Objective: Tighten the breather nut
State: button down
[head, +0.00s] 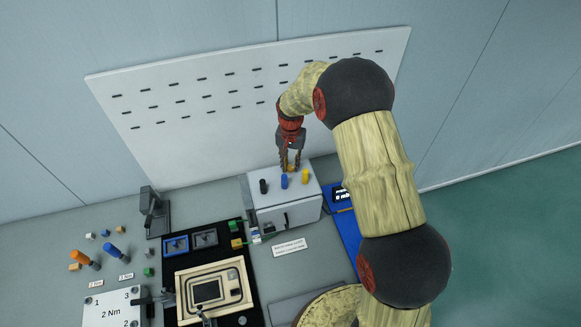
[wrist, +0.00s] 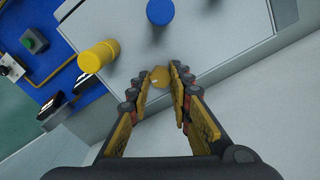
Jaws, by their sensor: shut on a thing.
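The breather nut is a small brass-coloured piece (wrist: 160,76) on top of a light grey box (head: 287,218), near the box's back edge. My gripper (wrist: 163,82) is shut on it, with one fingertip on each side. In the head view my gripper (head: 290,164) points down at the back of the box top, and the nut is mostly hidden between the fingers. The thread under the nut is not visible.
Black (head: 263,186), blue (head: 284,181) and yellow (head: 305,176) cylinders stand on the box close to my gripper. A slotted white panel (head: 200,110) rises behind. A blue mat (head: 347,228) lies right of the box. Screwdrivers (head: 84,258) and a black mat with parts lie left.

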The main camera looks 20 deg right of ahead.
jog(key=shift+s+m, duration=0.1)
jog(key=shift+m, duration=1.2)
jog(key=shift+f, duration=0.1)
jog(key=m, duration=0.3)
jog(key=shift+m, duration=0.3)
jog(key=m, duration=0.3)
jog(key=shift+a+b, duration=0.1)
jog(key=shift+b, duration=0.25)
jog(key=shift+m, duration=0.3)
